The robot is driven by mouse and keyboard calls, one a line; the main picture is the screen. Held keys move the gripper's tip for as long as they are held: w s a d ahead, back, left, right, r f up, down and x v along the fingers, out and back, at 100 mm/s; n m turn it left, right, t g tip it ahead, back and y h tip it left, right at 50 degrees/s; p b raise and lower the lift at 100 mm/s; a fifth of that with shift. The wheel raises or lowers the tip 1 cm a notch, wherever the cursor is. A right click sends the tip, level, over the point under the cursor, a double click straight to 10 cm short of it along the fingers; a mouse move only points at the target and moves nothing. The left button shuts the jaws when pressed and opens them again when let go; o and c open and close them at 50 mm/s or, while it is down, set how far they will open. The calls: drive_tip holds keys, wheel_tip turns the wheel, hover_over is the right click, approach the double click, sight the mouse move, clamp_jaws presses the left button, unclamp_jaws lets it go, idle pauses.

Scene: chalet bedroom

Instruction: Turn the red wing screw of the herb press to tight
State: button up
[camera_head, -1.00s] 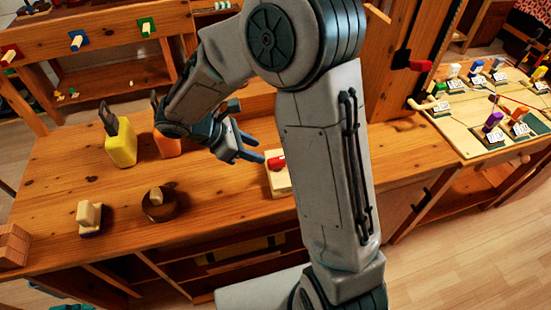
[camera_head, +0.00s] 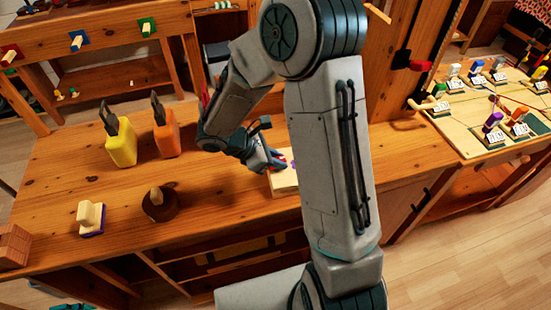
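The herb press (camera_head: 284,183) shows as a pale wooden block on the workbench, partly hidden behind my forearm.
On the workbench (camera_head: 120,200) stand a yellow block (camera_head: 121,146) and an orange block (camera_head: 167,138), a round dark wooden piece (camera_head: 160,205), a wooden stamp (camera_head: 90,217) and bricks (camera_head: 14,245). A board with several labelled coloured pieces (camera_head: 465,130) is at right. The bench's middle front is clear.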

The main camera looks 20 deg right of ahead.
drive_tip(key=shift+a, duration=0.1)
clamp_jaws()
drive_tip(key=shift+m+g, duration=0.3)
drive_tip(key=m+g, duration=0.3)
drive_tip(key=m, duration=0.1)
drive_tip(key=shift+y+p, duration=0.35)
drive_tip(key=shift+y, duration=0.05)
drive_tip(key=m+g+y, duration=0.1)
drive_tip(key=m, duration=0.1)
drive_tip(key=m+g+y+p, duration=0.1)
drive_tip(key=m+g, duration=0.1)
drive_tip(key=m, duration=0.1)
drive_tip(key=m+g+y, duration=0.1)
drive_tip(key=m, duration=0.1)
drive_tip(key=m+g+y+p, duration=0.1)
drive_tip(key=m+y, duration=0.1)
drive_tip(key=shift+m, duration=0.3)
drive_tip(key=m+y, duration=0.3)
drive_tip(key=m, duration=0.1)
drive_tip(key=shift+m+g+y, duration=0.3)
drive_tip(key=shift+m+y, duration=0.1)
drive_tip(key=o, duration=0.9)
unclamp_jaws()
drive_tip(key=shift+c, duration=0.2)
